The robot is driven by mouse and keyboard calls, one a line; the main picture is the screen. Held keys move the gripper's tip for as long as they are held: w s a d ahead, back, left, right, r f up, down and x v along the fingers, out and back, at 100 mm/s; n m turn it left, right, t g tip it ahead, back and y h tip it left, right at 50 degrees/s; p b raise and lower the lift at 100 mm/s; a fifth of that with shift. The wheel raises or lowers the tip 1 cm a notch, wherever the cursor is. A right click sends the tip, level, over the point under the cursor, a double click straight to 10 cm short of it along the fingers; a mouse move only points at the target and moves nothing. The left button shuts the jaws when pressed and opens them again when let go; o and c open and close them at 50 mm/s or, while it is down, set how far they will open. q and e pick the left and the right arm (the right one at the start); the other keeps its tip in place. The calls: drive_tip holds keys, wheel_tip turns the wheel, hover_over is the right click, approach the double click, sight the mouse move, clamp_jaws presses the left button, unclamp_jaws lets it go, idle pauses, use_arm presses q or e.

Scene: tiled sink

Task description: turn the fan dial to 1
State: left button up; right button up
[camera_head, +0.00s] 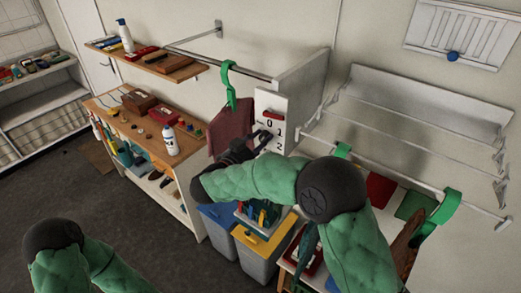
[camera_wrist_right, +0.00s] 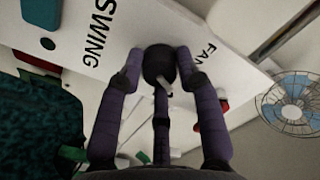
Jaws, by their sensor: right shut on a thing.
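The white control panel (camera_head: 270,102) hangs on the wall side in the head view, with 0, 1 and 2 printed on it and a red mark near its top. In the right wrist view the panel (camera_wrist_right: 130,30) carries the words SWING and FAN. The dark round fan dial (camera_wrist_right: 158,66) has a pale pointer and sits beside the word FAN. My right gripper (camera_wrist_right: 160,80) has its purple fingers closed around the dial; it also shows in the head view (camera_head: 258,141). Which number the pointer faces cannot be told. My left gripper is out of view.
A maroon cloth on a green hanger (camera_head: 230,85) hangs just left of the panel. Blue and yellow-lidded bins (camera_head: 258,262) stand below. A wooden workbench (camera_head: 150,125) is at left. A wire fan (camera_wrist_right: 300,103) shows right of the panel in the wrist view.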

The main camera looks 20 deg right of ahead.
drive_tip(key=shift+m+b, duration=3.2)
drive_tip(key=shift+b, duration=0.55)
drive_tip(key=o, duration=1.1)
drive_tip(key=shift+o, duration=0.2)
drive_tip(key=v, duration=1.2)
drive_tip(key=shift+f, duration=0.1)
